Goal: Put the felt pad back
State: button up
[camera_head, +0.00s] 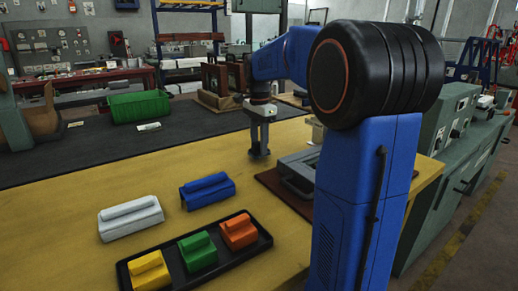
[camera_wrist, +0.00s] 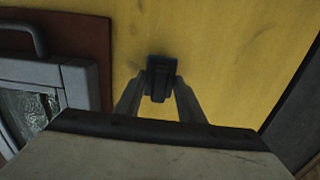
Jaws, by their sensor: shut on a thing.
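My gripper (camera_wrist: 158,92) points down over the yellow table and is shut on a small dark block with a raised grip, which looks like the felt pad (camera_wrist: 161,66). In the head view my gripper (camera_head: 260,146) is at the far part of the yellow surface, left of the framed panel. The pad is small and dark there, and I cannot tell whether it touches the table. A black tray (camera_head: 262,240) in the front holds a yellow block (camera_head: 150,271), a green block (camera_head: 198,251) and an orange block (camera_head: 239,232).
A white block (camera_head: 130,218) and a blue block (camera_head: 207,190) lie on the table behind the tray. A grey framed panel (camera_wrist: 75,82) with a handle lies on a brown board (camera_wrist: 92,35). A green ribbed object (camera_head: 139,106) lies on the dark surface beyond. The table's middle is clear.

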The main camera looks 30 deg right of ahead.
jog(key=shift+f, duration=0.9)
jog(key=shift+f, duration=0.1)
jog(key=o, duration=1)
notch_tip(320, 180, up, 12)
jog(key=shift+r, duration=0.15)
